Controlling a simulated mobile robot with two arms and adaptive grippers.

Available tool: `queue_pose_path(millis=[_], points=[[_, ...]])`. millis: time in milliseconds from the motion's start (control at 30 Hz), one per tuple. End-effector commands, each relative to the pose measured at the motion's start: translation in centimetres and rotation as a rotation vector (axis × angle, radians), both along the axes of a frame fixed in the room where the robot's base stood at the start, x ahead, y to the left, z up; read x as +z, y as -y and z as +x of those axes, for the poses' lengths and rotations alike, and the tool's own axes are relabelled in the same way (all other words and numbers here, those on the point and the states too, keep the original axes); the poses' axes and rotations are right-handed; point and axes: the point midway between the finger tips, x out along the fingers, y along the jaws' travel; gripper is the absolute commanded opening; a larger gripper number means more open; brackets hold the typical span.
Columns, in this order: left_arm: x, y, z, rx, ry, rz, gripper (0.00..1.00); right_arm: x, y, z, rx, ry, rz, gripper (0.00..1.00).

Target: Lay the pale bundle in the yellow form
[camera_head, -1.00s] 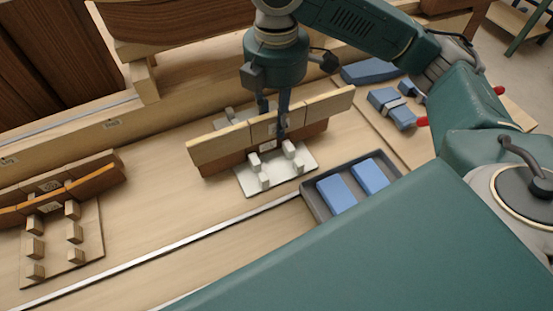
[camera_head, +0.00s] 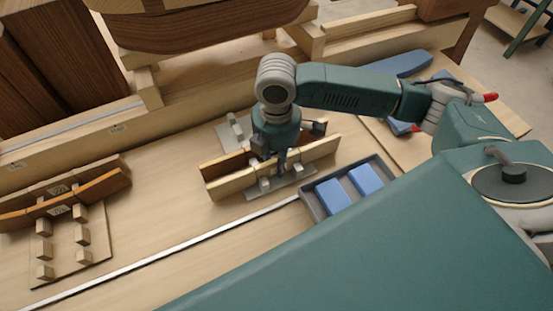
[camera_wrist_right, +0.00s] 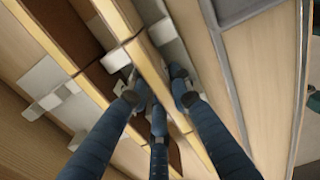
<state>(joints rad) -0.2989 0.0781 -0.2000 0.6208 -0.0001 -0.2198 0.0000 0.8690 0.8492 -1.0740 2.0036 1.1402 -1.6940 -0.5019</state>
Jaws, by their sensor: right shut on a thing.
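My right gripper (camera_head: 278,158) is shut on the pale bundle (camera_head: 232,185), a set of long, light wooden strips standing on edge. The bundle is low over the light grey form (camera_head: 284,191), just behind its front pegs. I cannot tell whether it touches the plate. A brown bundle (camera_head: 226,166) stands behind it across the same form. In the right wrist view, the blue fingers (camera_wrist_right: 160,95) reach down around the pale strips, with light pegs close by; the contact is partly hidden. No form looks clearly yellow. My left gripper is not in view.
A wooden form (camera_head: 63,248) with several pegs stands at the left with brown and orange strips (camera_head: 80,192) at its back. A grey tray (camera_head: 312,207) with two blue blocks (camera_head: 334,195) is close on the right. Bench between the forms is clear.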

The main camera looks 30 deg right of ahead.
Motion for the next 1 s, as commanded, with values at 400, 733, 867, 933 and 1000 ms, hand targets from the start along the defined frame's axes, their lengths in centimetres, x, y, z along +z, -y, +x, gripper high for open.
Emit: queue_pose_path(millis=[400,733,867,933,1000], points=[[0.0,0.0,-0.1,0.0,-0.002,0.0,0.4,-0.4,0.0,0.0,0.0,0.0,0.0,0.38],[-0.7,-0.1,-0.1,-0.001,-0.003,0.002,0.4,-0.6,0.0,0.0,0.0,0.0,0.0,0.38],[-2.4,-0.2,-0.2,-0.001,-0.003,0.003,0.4,-1.0,0.0,0.1,0.0,0.003,0.0,0.38],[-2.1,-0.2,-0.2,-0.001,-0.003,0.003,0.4,1.3,-0.1,0.3,0.001,0.007,0.002,0.38],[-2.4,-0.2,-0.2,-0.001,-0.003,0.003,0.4,2.9,-0.1,0.2,0.0,0.007,0.002,0.38]])
